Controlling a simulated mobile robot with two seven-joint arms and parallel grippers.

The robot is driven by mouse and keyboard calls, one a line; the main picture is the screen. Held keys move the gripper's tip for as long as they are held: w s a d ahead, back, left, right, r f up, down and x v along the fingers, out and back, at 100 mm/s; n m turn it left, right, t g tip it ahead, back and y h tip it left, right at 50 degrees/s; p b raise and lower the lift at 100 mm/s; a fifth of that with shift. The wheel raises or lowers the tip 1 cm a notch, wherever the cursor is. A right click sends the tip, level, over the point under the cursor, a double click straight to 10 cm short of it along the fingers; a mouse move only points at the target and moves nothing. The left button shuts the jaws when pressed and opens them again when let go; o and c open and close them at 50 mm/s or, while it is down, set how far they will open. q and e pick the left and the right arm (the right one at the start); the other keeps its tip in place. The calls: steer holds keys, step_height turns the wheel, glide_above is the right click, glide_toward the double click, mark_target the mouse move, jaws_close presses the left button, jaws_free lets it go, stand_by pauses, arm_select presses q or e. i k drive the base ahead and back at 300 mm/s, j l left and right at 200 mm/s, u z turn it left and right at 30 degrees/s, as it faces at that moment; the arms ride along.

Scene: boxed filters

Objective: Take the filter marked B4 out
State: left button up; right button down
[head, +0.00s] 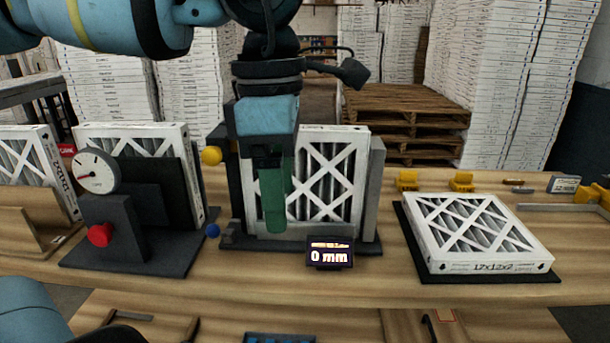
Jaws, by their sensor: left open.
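No B4 mark can be read on any filter. A white-framed filter with a lattice face (330,180) stands upright in the middle fixture (376,190). Another filter (180,140) stands behind a dial gauge at the left, and one more (45,165) is at the far left edge. A fourth filter (478,233) lies flat on a black mat (480,277) at the right; its edge print looks like 12x12x2. My left gripper (274,226), with green fingers, is open, points down and covers part of the middle filter. Whether it touches that filter is unclear. My right gripper is not in view.
A small display reading 0 mm (330,252) stands before the middle fixture. The gauge stand has a dial (97,170) and a red knob (100,235). Yellow blocks (462,182) sit along the table's back. Pallets (400,120) and stacked boxes stand behind.

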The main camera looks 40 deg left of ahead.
mark_target(330, 163)
steer(key=i+j, duration=0.95)
